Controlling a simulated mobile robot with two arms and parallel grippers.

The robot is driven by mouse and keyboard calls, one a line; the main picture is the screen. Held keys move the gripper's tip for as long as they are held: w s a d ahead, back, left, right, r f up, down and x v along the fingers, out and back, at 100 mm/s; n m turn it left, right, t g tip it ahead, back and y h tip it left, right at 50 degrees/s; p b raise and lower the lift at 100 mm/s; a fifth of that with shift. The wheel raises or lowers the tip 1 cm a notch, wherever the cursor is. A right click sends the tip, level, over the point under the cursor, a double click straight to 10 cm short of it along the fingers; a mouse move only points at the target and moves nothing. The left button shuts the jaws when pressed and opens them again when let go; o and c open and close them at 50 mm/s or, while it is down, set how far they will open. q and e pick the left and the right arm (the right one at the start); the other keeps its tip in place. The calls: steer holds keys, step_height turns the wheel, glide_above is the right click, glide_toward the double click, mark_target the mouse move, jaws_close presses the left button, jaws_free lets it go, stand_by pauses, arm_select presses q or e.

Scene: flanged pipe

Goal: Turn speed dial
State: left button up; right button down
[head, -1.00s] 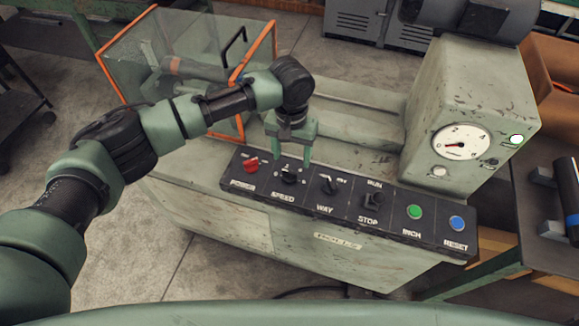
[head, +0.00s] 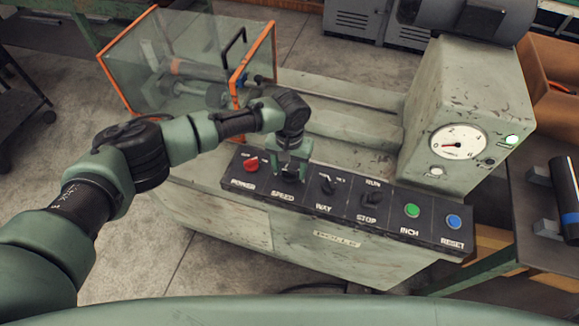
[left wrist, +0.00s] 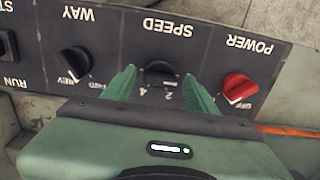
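The black speed dial (left wrist: 160,72) sits on the control panel (head: 333,209) above the printed word SPEED. In the left wrist view it lies between the two green fingers of my left gripper (left wrist: 162,82). The fingers are apart, one on each side of the dial, with a small gap visible on each side. Small numerals 2 and 4 show beside the dial. My right gripper is not in view.
The red power knob (head: 251,165) and black way knob (head: 327,184) flank the speed dial. Further right are the stop switch (head: 370,199), green inch button (head: 412,211) and blue reset button (head: 453,221). A clear guard (head: 150,60) with orange edges stands behind my left arm.

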arm_select(q)
steer(key=c, duration=1)
jaws_close()
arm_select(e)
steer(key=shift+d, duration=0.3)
